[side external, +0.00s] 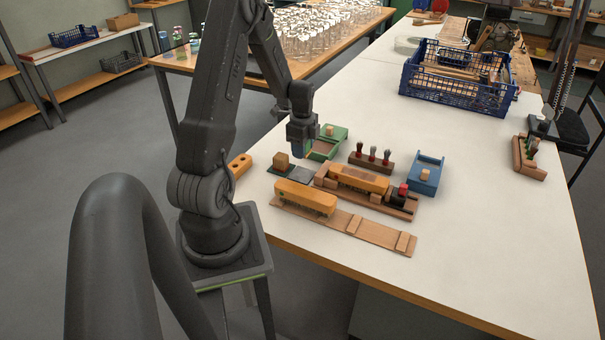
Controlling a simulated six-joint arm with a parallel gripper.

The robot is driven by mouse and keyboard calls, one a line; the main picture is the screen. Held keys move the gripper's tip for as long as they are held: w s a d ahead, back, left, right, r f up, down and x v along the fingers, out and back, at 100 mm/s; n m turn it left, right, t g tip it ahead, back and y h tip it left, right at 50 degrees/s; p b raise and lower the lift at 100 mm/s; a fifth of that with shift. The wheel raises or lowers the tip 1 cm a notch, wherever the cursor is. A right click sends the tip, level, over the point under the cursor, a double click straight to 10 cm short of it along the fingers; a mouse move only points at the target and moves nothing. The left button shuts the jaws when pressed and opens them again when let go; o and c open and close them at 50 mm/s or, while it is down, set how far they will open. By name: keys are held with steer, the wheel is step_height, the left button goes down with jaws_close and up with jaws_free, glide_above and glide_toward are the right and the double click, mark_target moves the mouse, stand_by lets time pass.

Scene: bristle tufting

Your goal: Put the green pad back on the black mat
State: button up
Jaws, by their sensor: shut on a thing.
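My gripper (298,153) points down near the left edge of a green tray-like piece (340,139). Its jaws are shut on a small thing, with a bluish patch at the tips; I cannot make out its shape. The green piece has a brown inside and a small wooden block at its far side. I cannot tell which green piece is the pad.
Orange-yellow brush bodies (306,198) lie on wooden jigs in front. A rack of tufts (372,155) and a blue tray (432,161) with a wooden block stand to the right. A blue crate (460,96) stands farther back. The table's right half is mostly clear.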

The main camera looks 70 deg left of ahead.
mark_target(302, 175)
steer(key=shift+s+f, duration=0.1)
steer(key=shift+f, duration=3.7)
steer(key=o, duration=0.9)
steer(key=shift+f, duration=0.15)
